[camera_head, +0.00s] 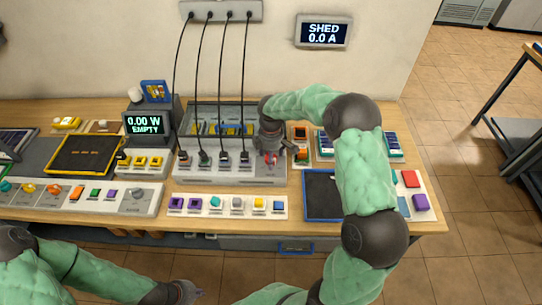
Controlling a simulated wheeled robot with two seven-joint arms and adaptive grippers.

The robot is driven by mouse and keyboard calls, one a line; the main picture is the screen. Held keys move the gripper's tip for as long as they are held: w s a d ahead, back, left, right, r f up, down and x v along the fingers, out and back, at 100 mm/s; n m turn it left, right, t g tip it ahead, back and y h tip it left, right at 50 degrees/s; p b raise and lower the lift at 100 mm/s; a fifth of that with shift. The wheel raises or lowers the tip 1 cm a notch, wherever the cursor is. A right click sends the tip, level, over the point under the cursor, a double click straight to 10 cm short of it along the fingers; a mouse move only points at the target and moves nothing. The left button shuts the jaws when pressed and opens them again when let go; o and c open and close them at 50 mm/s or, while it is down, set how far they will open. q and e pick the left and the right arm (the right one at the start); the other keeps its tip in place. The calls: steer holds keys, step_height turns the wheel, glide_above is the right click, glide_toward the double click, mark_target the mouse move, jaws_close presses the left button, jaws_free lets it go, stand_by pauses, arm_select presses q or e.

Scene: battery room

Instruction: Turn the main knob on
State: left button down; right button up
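A small red part (271,159), which looks like the main knob, sits at the right end of the grey plug panel (215,174). My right gripper (271,146) reaches down over it from above, and its dark fingers hide most of it. I cannot tell whether the fingers touch it or are closed on it. A grey round knob (138,194) is on the white button strip at the left. My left gripper (190,291) is low in front of the bench, away from everything; its finger opening is too small to read. The wall display (324,32) reads SHED 0.0 A.
Several black cables run from the wall socket bar (222,11) to the plug panel. A meter (145,124) reads 0.00 W EMPTY. A strip of coloured buttons (228,214) lies in front of the panel. A dark blue-edged tray (318,208) stands beside my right arm.

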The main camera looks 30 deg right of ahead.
steer(key=c, duration=1.1)
steer(key=shift+c, duration=0.2)
steer(key=shift+m, duration=0.3)
steer(key=m, duration=0.3)
steer(key=shift+m, duration=0.3)
steer(key=m, duration=0.4)
steer(key=shift+m, duration=0.3)
steer(key=m, duration=0.4)
steer(key=shift+m, duration=0.3)
steer(key=m+b, duration=0.1)
steer(key=m, duration=0.3)
steer(key=shift+m, duration=0.4)
